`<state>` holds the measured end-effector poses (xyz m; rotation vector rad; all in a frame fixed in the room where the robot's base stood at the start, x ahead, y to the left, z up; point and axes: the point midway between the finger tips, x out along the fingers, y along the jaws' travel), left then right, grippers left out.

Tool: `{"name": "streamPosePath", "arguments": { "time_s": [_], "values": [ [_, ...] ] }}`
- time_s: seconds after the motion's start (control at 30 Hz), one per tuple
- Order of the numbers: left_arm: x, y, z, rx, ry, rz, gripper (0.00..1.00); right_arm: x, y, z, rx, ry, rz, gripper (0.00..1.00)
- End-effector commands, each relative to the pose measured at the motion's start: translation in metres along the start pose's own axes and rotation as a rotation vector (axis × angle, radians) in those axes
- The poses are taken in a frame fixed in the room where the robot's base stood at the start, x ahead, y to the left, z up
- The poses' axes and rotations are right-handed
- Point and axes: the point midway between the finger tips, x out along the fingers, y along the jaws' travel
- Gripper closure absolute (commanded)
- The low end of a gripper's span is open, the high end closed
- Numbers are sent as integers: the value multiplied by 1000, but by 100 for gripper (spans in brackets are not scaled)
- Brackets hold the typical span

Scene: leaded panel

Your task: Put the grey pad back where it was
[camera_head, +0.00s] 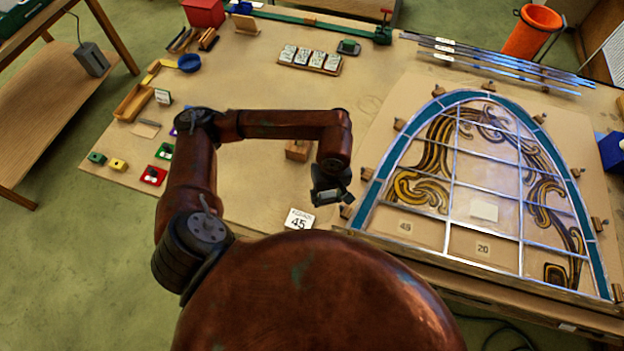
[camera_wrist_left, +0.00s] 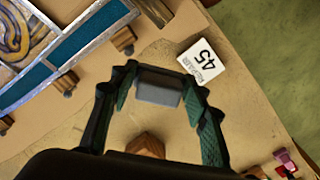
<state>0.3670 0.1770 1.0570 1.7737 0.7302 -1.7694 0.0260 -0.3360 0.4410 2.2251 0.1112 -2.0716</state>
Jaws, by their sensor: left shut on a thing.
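My left gripper (camera_head: 328,196) hangs over the bench between a wooden block and the leaded panel's left edge. The pad also shows at the fingertips in the head view (camera_head: 328,197). I cannot tell whether its underside touches the bench. My right gripper is not in view.
The arched leaded panel (camera_head: 366,203) lies on a board at right, with wooden blocks around its edge. The wooden block (camera_head: 298,151) stands just behind my gripper. Coloured pots (camera_head: 153,175) and a wooden tray (camera_head: 133,103) are at left. The middle of the bench is mostly clear.

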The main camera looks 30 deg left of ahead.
Motion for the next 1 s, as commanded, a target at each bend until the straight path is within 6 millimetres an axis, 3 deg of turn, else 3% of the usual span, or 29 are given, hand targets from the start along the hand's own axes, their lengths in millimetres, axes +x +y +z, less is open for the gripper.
{"name": "streamPosePath", "arguments": {
  "time_s": [0.03,0.17,0.27,0.5,0.7,1.0],
  "values": [
    [-7,-2,7,-60,-6,2,88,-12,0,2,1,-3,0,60],
    [-9,-4,15,-190,-5,6,88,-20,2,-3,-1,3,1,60],
    [-7,-6,14,-239,-5,7,88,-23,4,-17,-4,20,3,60],
    [12,-11,-30,-259,-5,2,88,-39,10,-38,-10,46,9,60],
    [34,-13,-77,-257,-5,4,88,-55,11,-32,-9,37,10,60],
    [81,-12,-112,-250,-7,8,88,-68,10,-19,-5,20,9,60]
  ]
}}
